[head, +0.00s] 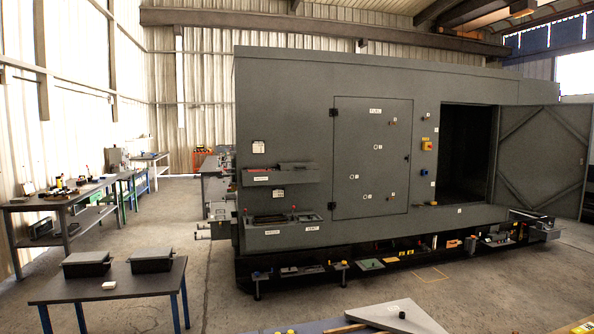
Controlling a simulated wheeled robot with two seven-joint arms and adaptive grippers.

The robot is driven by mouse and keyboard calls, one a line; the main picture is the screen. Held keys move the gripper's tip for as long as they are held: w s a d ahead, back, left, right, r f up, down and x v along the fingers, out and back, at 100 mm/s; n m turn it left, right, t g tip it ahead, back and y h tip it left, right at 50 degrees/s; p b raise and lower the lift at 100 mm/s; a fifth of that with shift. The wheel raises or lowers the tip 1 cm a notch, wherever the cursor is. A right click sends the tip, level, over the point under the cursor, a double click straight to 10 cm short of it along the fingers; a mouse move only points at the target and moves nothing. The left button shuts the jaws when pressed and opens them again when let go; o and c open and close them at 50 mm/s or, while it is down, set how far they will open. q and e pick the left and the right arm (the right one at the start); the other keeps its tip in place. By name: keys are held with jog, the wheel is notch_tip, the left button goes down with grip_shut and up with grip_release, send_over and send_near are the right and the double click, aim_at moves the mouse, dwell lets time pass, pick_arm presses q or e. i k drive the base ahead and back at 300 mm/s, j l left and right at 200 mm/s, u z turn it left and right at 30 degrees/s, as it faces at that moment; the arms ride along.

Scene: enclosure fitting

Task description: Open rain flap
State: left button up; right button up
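A large dark grey enclosure (290,110) stands across the middle of the head view. On its left part, a dark lidded ledge (283,174) juts out below small white labels. Below that ledge is a recessed tray-like unit (283,220) with red knobs at its top and two white labels on its front. I cannot tell for certain which of these is the rain flap, as the labels are too small to read clearly. Neither of my grippers shows in this view.
A closed panel door (372,158) is at the enclosure's middle; a large door (541,160) stands open at right. A small table (120,290) with two black bins is at front left, and a grey plate (397,316) at the bottom edge. Floor between table and enclosure is clear.

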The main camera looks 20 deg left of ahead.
aim_at(292, 166)
jog(key=u, duration=0.9)
jog(key=j+u, duration=0.25)
jog(key=j, duration=0.2)
jog(key=i+j+u, duration=0.15)
jog(key=j+u, duration=0.15)
jog(key=i+j+u, duration=0.1)
jog(key=j+u, duration=0.15)
jog(key=j, duration=0.3)
jog(key=i+j+u, duration=0.25)
jog(key=i+j, duration=0.8)
jog(key=i, duration=0.2)
jog(key=i+l+z, duration=0.2)
jog(key=i+z, duration=0.15)
jog(key=i, duration=0.25)
jog(key=i+z, duration=0.35)
jog(key=i, duration=0.25)
jog(key=i+j+z, duration=0.15)
jog(key=i+z, duration=0.2)
jog(key=i, duration=0.25)
jog(key=i+l+z, duration=0.2)
jog(key=i+z, duration=0.6)
jog(key=i, duration=0.2)
jog(key=i+z, duration=0.35)
jog(key=i, duration=0.2)
jog(key=i+j+z, duration=0.4)
jog(key=i+l, duration=0.05)
jog(key=l, duration=0.05)
